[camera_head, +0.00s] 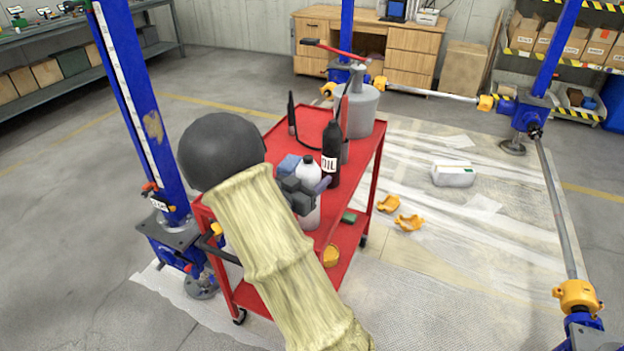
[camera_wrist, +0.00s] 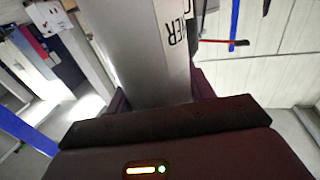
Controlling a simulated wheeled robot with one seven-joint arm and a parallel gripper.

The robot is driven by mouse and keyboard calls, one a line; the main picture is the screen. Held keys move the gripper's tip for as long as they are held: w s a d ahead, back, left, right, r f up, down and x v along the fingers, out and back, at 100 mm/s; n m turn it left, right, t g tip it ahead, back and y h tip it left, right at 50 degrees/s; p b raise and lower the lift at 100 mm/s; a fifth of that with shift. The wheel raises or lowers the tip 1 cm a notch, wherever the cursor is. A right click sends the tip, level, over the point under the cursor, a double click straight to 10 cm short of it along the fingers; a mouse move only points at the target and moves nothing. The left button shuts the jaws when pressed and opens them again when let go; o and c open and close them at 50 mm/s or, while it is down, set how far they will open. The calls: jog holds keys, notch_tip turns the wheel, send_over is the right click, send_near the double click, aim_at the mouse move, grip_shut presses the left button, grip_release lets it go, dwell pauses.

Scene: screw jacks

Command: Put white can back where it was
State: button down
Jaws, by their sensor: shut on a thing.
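The white can (camera_head: 311,215) is at the red cart, upright in the head view, its lower part just above or on the cart top; I cannot tell which. My gripper (camera_head: 306,190) is shut around its upper body from the left. In the wrist view the can (camera_wrist: 145,45) rises between the dark fingers of my gripper (camera_wrist: 158,98), with black lettering on its side. My fingers and wrist hide part of the can in the head view.
A black bottle (camera_head: 331,155) stands close behind the can on the red cart (camera_head: 362,170). A grey pump canister (camera_head: 362,112) with a red handle stands at the cart's far end. A blue post (camera_head: 140,100) rises left of the cart. Orange parts (camera_head: 409,222) lie on the floor sheet.

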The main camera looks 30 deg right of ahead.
jog(key=c, duration=0.6)
grip_release()
jog(key=shift+o, duration=0.2)
jog(key=shift+a, duration=0.2)
jog(key=v, duration=1.1)
jog(key=shift+s+a, duration=0.3)
jog(key=shift+s, duration=0.05)
jog(key=shift+r, duration=0.1)
